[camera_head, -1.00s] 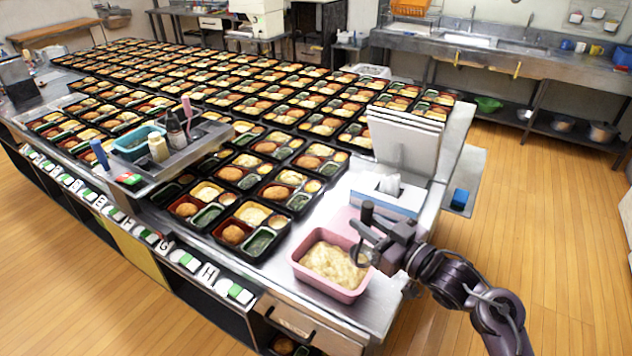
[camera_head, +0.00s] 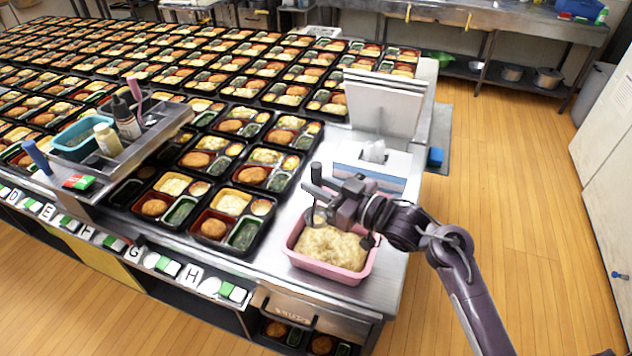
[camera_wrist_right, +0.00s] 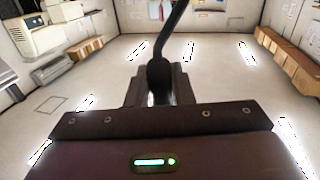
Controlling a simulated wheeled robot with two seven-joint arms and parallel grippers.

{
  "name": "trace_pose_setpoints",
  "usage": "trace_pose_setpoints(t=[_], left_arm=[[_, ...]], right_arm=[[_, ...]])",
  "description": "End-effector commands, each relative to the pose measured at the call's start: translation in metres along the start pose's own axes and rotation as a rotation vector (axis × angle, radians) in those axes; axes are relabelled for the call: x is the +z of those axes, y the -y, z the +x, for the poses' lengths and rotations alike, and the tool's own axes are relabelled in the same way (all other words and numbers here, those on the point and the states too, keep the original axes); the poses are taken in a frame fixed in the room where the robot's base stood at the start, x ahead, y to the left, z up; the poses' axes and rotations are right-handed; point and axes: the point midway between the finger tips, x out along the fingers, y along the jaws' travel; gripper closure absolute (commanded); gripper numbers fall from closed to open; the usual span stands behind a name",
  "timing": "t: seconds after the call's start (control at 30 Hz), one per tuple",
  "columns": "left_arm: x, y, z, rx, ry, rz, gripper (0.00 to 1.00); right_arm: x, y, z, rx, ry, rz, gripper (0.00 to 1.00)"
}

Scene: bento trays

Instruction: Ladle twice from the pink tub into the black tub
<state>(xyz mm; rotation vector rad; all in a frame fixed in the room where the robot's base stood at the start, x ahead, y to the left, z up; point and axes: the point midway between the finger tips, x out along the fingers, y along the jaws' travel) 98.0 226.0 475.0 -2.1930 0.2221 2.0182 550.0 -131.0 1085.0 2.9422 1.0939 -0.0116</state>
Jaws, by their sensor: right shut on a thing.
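The pink tub (camera_head: 318,268) stands on the counter's front right corner in the head view, full of a pale, lumpy food (camera_head: 333,247). My right gripper (camera_head: 328,200) is above the tub's back left part. It is shut on a dark ladle (camera_head: 316,175), held upright by its handle; the handle (camera_wrist_right: 165,72) also shows between the fingers in the right wrist view. The ladle's lower end is near the tub's back left rim; I cannot tell whether it holds food. I cannot pick out a black tub among the black trays. My left gripper is not in view.
Black bento trays (camera_head: 228,226) fill the counter left of and behind the tub. A tissue box (camera_head: 372,172) and a white upright panel (camera_head: 383,108) stand behind my gripper. A raised metal shelf (camera_head: 150,140) with bottles is at left. Open floor lies right.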

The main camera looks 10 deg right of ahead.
Motion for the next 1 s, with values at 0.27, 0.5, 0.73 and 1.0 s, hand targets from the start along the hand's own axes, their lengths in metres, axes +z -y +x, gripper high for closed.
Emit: trace_pose_setpoints(t=[0.27, 0.5, 0.73, 1.0], left_arm=[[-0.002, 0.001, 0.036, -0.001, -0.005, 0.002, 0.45], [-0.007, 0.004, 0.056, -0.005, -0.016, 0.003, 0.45], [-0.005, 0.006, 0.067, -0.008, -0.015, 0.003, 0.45], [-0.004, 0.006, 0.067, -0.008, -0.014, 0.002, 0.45]], right_arm=[[0.044, 0.000, 0.001, 0.000, 0.000, -0.001, 1.00], [0.078, 0.000, 0.001, 0.000, 0.001, -0.001, 1.00], [0.100, 0.000, 0.001, 0.000, 0.004, 0.002, 1.00], [0.099, 0.000, 0.001, 0.000, 0.001, 0.000, 1.00]])
